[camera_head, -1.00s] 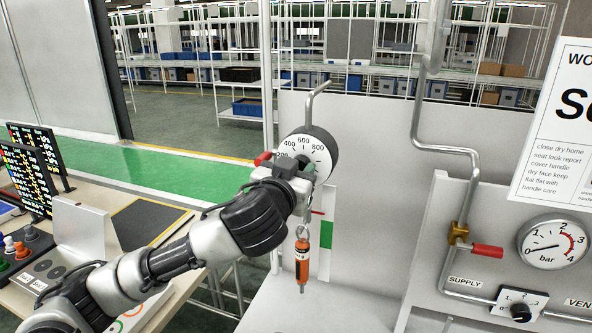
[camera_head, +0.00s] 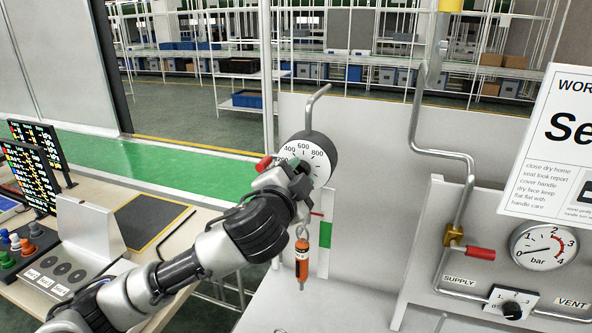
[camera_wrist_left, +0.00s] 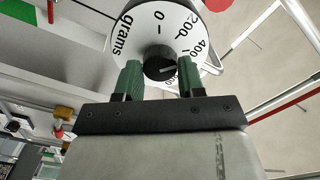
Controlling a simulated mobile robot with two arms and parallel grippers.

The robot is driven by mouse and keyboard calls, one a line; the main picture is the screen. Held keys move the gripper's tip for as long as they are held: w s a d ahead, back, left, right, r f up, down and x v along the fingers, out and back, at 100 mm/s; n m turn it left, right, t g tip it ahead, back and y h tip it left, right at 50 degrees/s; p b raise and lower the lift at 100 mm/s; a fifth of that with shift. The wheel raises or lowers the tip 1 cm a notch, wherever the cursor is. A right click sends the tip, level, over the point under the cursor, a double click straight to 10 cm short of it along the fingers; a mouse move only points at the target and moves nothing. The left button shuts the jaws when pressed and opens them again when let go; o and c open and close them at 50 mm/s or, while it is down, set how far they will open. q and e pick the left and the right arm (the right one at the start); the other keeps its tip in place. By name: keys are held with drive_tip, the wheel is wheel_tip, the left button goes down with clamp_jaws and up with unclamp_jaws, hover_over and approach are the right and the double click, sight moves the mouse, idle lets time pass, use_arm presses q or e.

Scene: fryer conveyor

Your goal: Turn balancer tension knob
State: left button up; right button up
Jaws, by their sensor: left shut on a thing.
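The balancer (camera_head: 322,148) is a round dark housing with a white dial marked in grams, hung from a bent grey pipe. The dial also fills the top of the left wrist view (camera_wrist_left: 190,30). A small black tension knob (camera_wrist_left: 158,65) with a light pointer line sits at its centre. My left gripper (camera_head: 297,165) is in front of the dial, its green fingers on either side of the knob, shut on it. The fingers (camera_wrist_left: 160,78) also show in the wrist view. In the head view the knob is hidden behind the gripper. My right gripper is not in view.
An orange tool (camera_head: 302,262) hangs below the balancer. A red-tipped lever (camera_head: 263,163) shows left of the dial. At right are a pressure gauge (camera_head: 543,245), a red-handled valve (camera_head: 480,253) and a black selector knob (camera_head: 512,310). A console desk (camera_head: 150,225) stands at left.

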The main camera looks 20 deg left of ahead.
use_arm(q)
drive_tip(key=shift+m+p, duration=0.35)
drive_tip(key=shift+m, duration=0.55)
drive_tip(key=o, duration=0.9)
drive_tip(key=shift+o, duration=0.2)
drive_tip(key=s+b, duration=0.3)
drive_tip(key=s, duration=0.7)
drive_tip(key=shift+s+a, duration=0.15)
drive_tip(key=shift+s, duration=0.25)
